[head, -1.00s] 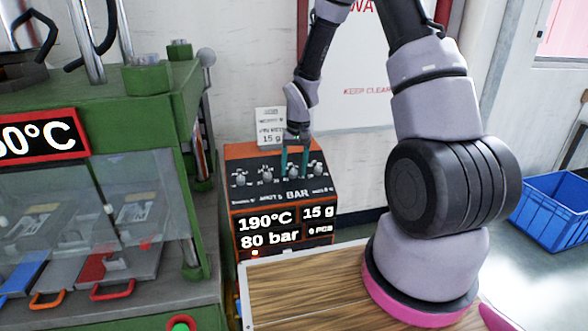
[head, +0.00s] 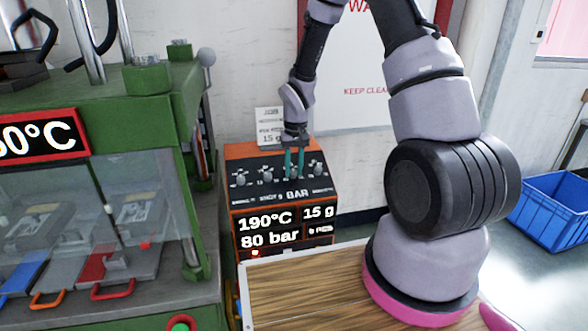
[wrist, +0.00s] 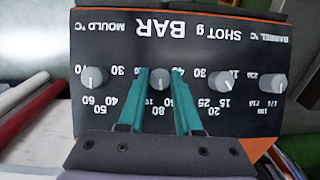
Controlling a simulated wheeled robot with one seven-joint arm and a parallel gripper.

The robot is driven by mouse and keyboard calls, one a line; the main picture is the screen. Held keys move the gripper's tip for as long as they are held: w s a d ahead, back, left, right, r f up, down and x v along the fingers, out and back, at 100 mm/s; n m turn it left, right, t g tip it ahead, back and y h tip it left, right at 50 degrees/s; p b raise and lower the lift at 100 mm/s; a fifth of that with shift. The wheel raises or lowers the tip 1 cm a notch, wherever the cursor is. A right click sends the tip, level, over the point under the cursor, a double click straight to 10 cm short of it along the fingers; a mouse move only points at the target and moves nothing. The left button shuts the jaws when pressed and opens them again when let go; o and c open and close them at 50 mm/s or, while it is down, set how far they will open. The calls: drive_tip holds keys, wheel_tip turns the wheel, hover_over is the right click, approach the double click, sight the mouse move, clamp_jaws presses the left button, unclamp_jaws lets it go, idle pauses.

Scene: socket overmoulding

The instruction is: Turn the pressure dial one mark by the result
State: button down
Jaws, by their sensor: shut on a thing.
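The pressure dial (wrist: 158,80) is a grey round knob under the large word BAR, which reads upside down in the wrist view. Numbers such as 30 and 80 ring it, partly hidden by the fingers. My gripper (wrist: 161,82) has two teal fingers, one on each side of this knob, shut on it. In the head view my gripper (head: 294,175) reaches down onto the third knob from the left on the dark sloped panel (head: 252,190). The display (head: 268,238) below reads 190°C, 15 g and 80 bar. The knob's pointer is hard to make out.
Other knobs stand close by: the mould knob (wrist: 94,79), the shot knob (wrist: 220,81) and the barrel knob (wrist: 272,84). A paper card (head: 269,127) stands behind the panel. A green press (head: 140,95) is at left; a wooden tabletop (head: 310,285) lies in front.

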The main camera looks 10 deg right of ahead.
drive_tip(key=n+h, duration=0.1)
drive_tip(key=n, duration=0.2)
drive_tip(key=n+h, duration=0.1)
drive_tip(key=n, duration=0.1)
drive_tip(key=shift+a+n+t+h, duration=0.2)
drive_tip(key=shift+n+t+h, duration=0.1)
drive_tip(key=shift+n+h, duration=0.1)
idle(0.4)
drive_tip(key=c, duration=0.6)
unclamp_jaws()
drive_tip(key=v, duration=1)
drive_tip(key=shift+r, duration=0.4)
drive_tip(key=shift+a, duration=0.1)
